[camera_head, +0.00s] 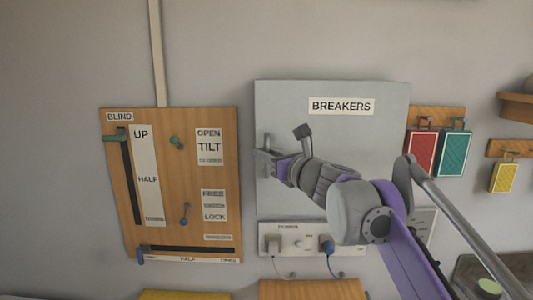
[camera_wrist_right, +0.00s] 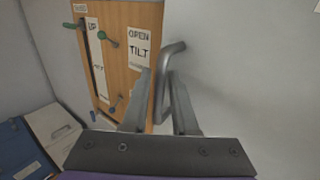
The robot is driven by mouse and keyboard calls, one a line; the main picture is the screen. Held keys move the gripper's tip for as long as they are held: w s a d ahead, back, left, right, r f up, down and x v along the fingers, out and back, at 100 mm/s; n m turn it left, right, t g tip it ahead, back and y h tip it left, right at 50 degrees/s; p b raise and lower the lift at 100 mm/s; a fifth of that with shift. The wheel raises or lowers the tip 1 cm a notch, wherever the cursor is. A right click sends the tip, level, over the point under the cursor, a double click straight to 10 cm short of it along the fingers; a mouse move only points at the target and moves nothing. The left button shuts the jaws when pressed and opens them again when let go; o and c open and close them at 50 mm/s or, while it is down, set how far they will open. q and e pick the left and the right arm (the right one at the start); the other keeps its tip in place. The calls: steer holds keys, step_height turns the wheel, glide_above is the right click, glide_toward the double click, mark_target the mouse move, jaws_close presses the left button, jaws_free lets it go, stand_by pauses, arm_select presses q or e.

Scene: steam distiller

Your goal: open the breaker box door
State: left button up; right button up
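The breaker box door (camera_head: 345,140) is a flat grey panel labelled "BREAKERS" in the head view. It looks shut, with no visible gap at its edges. My right gripper (camera_head: 264,162) is in front of the door near its left edge. In the right wrist view, the bent grey door handle (camera_wrist_right: 160,100) passes between the two fingers of the right gripper (camera_wrist_right: 160,73). The fingers stand apart with the bar between them; I see no clear grip on it. The forearm hides the door's lower right part. My left gripper is not in view.
A wooden blind panel (camera_head: 165,220) with levers and pegs is mounted close to the door's left. A power strip (camera_head: 310,240) with plugs and cords sits just below. Red (camera_head: 421,152) and green (camera_head: 453,153) tags hang close on the right.

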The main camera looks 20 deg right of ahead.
jaws_close()
stand_by(1.4)
